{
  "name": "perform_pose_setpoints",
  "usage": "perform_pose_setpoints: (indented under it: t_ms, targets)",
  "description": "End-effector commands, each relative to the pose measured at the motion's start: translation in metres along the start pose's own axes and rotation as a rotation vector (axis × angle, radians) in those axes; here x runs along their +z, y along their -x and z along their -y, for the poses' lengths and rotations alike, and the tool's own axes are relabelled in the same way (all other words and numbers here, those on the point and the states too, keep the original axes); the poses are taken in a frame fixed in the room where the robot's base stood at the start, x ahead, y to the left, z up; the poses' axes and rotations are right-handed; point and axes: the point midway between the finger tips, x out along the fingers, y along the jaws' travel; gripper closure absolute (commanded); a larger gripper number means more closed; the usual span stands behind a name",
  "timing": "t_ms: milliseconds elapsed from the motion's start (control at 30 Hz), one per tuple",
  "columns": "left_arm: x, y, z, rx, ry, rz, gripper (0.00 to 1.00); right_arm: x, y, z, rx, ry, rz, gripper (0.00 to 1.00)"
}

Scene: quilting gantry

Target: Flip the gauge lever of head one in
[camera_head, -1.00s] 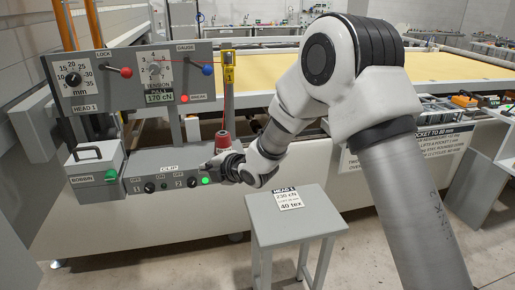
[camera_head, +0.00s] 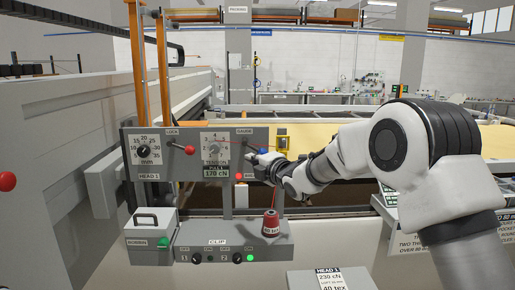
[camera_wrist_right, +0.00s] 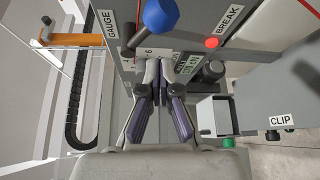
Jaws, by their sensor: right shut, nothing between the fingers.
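The gauge lever's blue knob (camera_wrist_right: 160,15) is at the top of the right wrist view, beside the GAUGE label (camera_wrist_right: 111,24) on the head-one panel (camera_head: 180,168). In the head view my right gripper (camera_head: 254,157) covers much of the lever area. In the right wrist view my right gripper (camera_wrist_right: 155,68) is shut and empty, its fingertips just below the blue knob with the tension dial behind them. I cannot tell whether they touch the lever. My left gripper is not in view.
The lock lever's red knob (camera_head: 190,150) is left on the same panel. A red thread cone (camera_head: 271,222) stands on the CLIP box (camera_head: 220,254) below, with the bobbin box (camera_head: 150,243) to its left. The BREAK lamp (camera_wrist_right: 212,43) is close right of the fingers.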

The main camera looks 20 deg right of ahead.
Motion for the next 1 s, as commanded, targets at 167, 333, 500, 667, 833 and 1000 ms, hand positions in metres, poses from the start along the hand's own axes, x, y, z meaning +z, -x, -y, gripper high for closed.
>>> perform_pose_setpoints:
  t_ms: [167,333,500,667,833,1000]
  targets:
    - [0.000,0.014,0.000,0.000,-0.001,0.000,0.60,0.017,-0.004,-0.001,-0.001,0.000,-0.001,1.00]
    - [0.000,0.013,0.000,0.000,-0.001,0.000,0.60,0.018,-0.004,0.001,-0.001,0.001,-0.001,1.00]
    - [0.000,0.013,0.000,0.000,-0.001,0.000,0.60,0.019,-0.004,0.001,-0.003,0.005,-0.001,1.00]
    - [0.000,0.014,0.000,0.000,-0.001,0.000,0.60,0.030,-0.004,-0.008,-0.063,0.116,0.000,1.00]
    - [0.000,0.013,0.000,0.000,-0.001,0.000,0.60,0.034,-0.002,-0.011,-0.118,0.208,0.002,1.00]
    - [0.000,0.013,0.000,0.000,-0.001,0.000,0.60,0.034,-0.002,-0.013,-0.116,0.207,0.003,1.00]
